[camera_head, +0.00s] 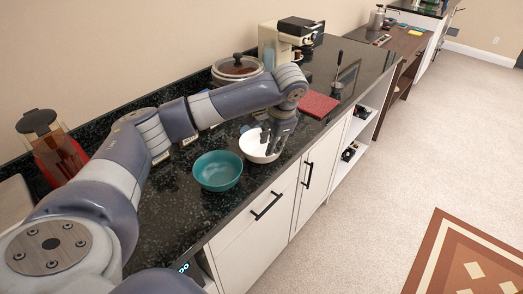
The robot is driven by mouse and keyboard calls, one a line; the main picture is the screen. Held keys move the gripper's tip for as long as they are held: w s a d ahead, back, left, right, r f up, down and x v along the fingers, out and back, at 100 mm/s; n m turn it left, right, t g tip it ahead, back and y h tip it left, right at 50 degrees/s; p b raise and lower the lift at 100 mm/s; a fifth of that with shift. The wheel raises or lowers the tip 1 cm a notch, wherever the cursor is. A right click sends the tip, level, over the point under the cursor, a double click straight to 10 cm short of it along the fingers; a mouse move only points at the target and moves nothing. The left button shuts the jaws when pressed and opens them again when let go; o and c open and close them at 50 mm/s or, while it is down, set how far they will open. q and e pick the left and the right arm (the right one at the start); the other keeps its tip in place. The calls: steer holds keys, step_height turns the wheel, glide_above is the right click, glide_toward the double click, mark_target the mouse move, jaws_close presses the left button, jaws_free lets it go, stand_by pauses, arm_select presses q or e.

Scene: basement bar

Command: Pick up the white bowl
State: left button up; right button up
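The white bowl (252,150) stands on the black speckled counter, just right of and behind a teal bowl (217,171). My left arm reaches across from the left, and my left gripper (268,146) points down at the white bowl, with its fingers at the bowl's inside and right rim. The gripper covers part of the bowl. I cannot tell whether the fingers touch the rim or how far apart they are. My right gripper is not in view.
A red square block (318,105) lies farther along the counter (160,215). A lidded pot (237,69) and a coffee machine (284,42) stand against the wall. A red blender-like jar (55,150) is at the left. Counter space in front of the teal bowl is clear.

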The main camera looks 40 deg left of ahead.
arm_select(q)
steer(key=x, duration=0.3)
steer(key=shift+w+f+p, duration=0.1)
steer(key=shift+f+p, duration=0.15)
steer(key=shift+p, duration=0.15)
steer(key=x, duration=0.2)
steer(key=p+x, duration=0.1)
steer(key=x, duration=0.1)
steer(key=shift+w+d+f, duration=0.1)
steer(key=shift+d+f, duration=0.05)
steer(key=shift+d, duration=0.05)
steer(key=shift+f, duration=0.15)
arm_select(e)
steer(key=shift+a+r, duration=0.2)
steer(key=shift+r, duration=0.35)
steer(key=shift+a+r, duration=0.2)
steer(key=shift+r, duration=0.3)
arm_select(q)
jaws_close()
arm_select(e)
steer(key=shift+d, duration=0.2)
